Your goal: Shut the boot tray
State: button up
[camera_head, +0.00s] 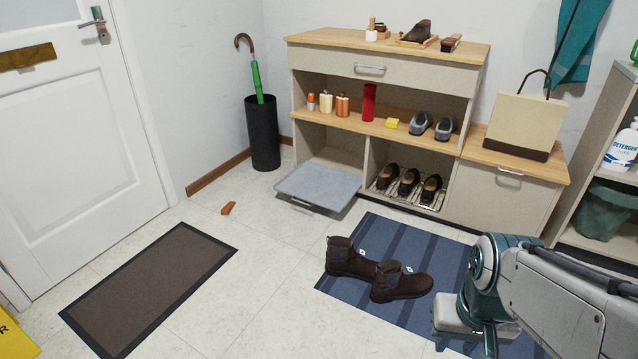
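The boot tray (318,184) is a flat grey tray. It sticks out, pulled open, from the lower left compartment of the wooden shelf unit, just above the floor. A metal handle (300,201) shows at its front edge. Nothing lies on the tray. My gripper (487,340) is at the lower right, over the blue striped mat, well apart from the tray. Its fingers are partly cut off by the frame's bottom edge, so I cannot tell whether it is open or shut.
Brown boots (372,270) stand on the blue striped mat (432,240) between my gripper and the tray. A wooden wedge (228,208) lies on the floor left of the tray. A black umbrella stand (263,135) is behind it. Tiled floor in front of the tray is clear.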

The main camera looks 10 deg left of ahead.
aim_at(330, 189)
jog(key=u, duration=0.6)
jog(key=i, duration=0.55)
jog(key=u, duration=1.25)
jog(key=i, duration=2.45)
jog(key=z, duration=1.55)
jog(key=i, duration=0.55)
jog(key=z, duration=0.5)
